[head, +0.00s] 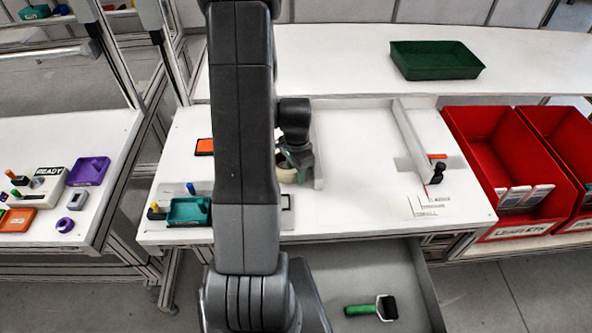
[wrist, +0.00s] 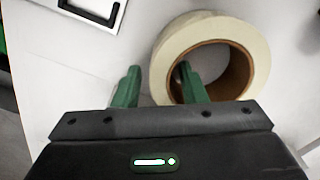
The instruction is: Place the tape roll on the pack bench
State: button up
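The tape roll (wrist: 252,40) is cream with a brown core and lies flat on a white bench top (head: 360,200). In the head view the tape roll (head: 286,175) is partly hidden by my arm and gripper. My gripper (wrist: 158,68) has green fingers spread apart. In the wrist view one finger is outside the roll's left side and the other reaches into its hole, with a visible gap beside the wall. In the head view my gripper (head: 301,160) is low over the roll. No label shows which surface is the pack bench.
A low divider stands right of the roll. A teal tray (head: 189,211) and an orange item (head: 204,147) are at left. Red bins (head: 505,165) stand at right. A green tray (head: 436,60) sits on the back shelf. An open drawer (head: 375,270) holds a green-handled roller (head: 372,308).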

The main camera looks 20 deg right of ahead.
notch_tip(320, 180, up, 12)
jog(key=shift+r, duration=0.2)
dwell(0.6)
